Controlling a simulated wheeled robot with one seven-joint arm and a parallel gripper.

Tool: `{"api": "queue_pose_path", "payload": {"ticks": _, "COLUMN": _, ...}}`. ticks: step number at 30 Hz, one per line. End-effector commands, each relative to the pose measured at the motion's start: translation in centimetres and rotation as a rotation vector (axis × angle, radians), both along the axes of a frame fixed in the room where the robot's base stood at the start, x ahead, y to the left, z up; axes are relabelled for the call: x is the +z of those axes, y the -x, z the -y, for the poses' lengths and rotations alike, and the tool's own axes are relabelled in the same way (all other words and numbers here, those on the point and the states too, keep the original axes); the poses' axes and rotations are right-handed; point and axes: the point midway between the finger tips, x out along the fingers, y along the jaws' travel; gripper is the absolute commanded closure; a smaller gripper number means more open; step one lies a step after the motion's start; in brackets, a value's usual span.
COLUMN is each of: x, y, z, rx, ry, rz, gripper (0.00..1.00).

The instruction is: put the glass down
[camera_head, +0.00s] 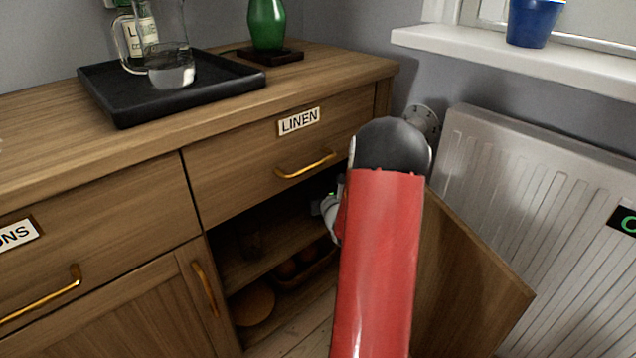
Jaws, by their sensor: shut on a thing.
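My gripper (318,207) shows only as a small grey and pale part at the open cupboard under the drawer marked LINEN. My red arm link hides most of it. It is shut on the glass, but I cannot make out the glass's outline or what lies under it. The open cupboard (268,262) is dark inside, with a shelf across it. A faint dark shape like a glass (250,240) stands on that shelf at the left.
An open wooden door (470,285) stands right of my arm, near the radiator (540,190). A basket (305,272) and a round wooden item (252,305) sit low in the cupboard.

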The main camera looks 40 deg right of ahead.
Motion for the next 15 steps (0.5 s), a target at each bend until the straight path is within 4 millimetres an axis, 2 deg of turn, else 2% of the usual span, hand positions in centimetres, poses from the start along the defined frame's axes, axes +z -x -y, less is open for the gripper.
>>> {"api": "queue_pose_path", "payload": {"ticks": 1, "x": -0.14, "y": -0.01, "z": -0.01, "rx": 0.000, "ry": 0.000, "rz": 0.000, "gripper": 0.46}}
{"api": "queue_pose_path", "payload": {"ticks": 6, "x": -0.08, "y": 0.00, "z": 0.00, "rx": 0.000, "ry": 0.000, "rz": 0.000, "gripper": 0.27}}
{"api": "queue_pose_path", "payload": {"ticks": 15, "x": 0.20, "y": 0.00, "z": 0.01, "rx": 0.000, "ry": 0.000, "rz": 0.000, "gripper": 0.27}}
